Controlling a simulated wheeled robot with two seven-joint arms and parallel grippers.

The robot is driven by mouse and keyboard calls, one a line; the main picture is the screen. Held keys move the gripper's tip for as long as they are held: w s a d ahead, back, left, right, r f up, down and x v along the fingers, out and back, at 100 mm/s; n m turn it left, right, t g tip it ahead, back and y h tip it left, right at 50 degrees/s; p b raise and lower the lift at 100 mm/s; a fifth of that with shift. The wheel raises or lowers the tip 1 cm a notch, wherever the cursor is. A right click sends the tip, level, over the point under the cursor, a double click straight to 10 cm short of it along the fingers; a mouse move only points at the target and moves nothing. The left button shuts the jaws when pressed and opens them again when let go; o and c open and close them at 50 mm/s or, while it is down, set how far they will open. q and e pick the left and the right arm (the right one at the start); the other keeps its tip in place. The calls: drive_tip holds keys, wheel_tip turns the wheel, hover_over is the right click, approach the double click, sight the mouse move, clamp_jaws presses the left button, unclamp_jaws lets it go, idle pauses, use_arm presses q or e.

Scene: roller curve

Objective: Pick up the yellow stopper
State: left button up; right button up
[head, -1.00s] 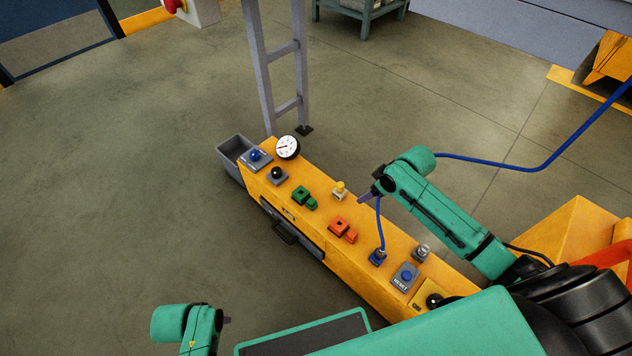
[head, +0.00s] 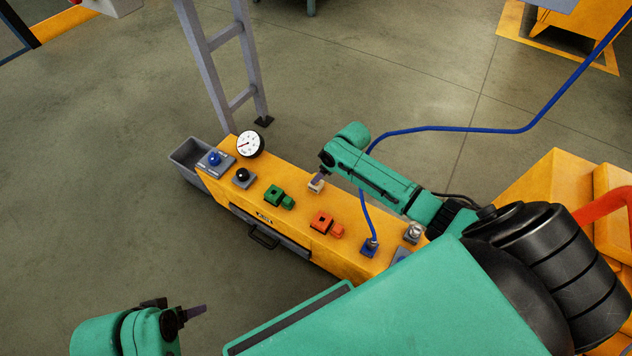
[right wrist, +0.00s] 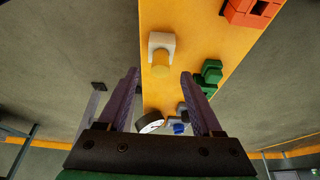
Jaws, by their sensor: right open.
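The yellow stopper (right wrist: 160,72) sits on a pale square block (right wrist: 162,43) on the yellow console in the right wrist view. In the head view the pale block (head: 316,187) shows below my right gripper (head: 319,177), which hides the stopper. In the right wrist view my right gripper (right wrist: 160,75) is open, its two purple fingers on either side of the stopper in the picture. It does not visibly touch the stopper. My left gripper (head: 197,312) is at the lower left of the head view, over the floor; its jaw opening cannot be made out.
The yellow console (head: 350,262) also carries a green fitting (head: 278,196), an orange fitting (head: 325,223), a gauge (head: 250,144), a black knob (head: 242,175) and a blue button (head: 214,158). A blue cable (head: 450,129) runs behind my right arm to a socket (head: 370,246). A grey bin (head: 188,160) adjoins the far end.

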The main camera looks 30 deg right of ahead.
drive_tip(key=b+x, duration=0.2)
drive_tip(key=x, duration=0.2)
drive_tip(key=shift+a+f, duration=0.1)
drive_tip(key=shift+f, duration=0.1)
drive_tip(key=shift+w+f+b, duration=0.15)
drive_tip(key=shift+b, duration=0.15)
use_arm(q)
drive_tip(key=w+d+f+t+h, duration=0.2)
drive_tip(key=w+d+f+t, duration=0.1)
drive_tip(key=w+d+f, duration=0.1)
drive_tip(key=d+f, duration=0.1)
drive_tip(key=d, duration=0.1)
drive_tip(key=shift+d+m+t+h, duration=0.3)
drive_tip(key=shift+d, duration=0.1)
use_arm(e)
clamp_jaws()
use_arm(q)
drive_tip(key=shift+w, duration=0.1)
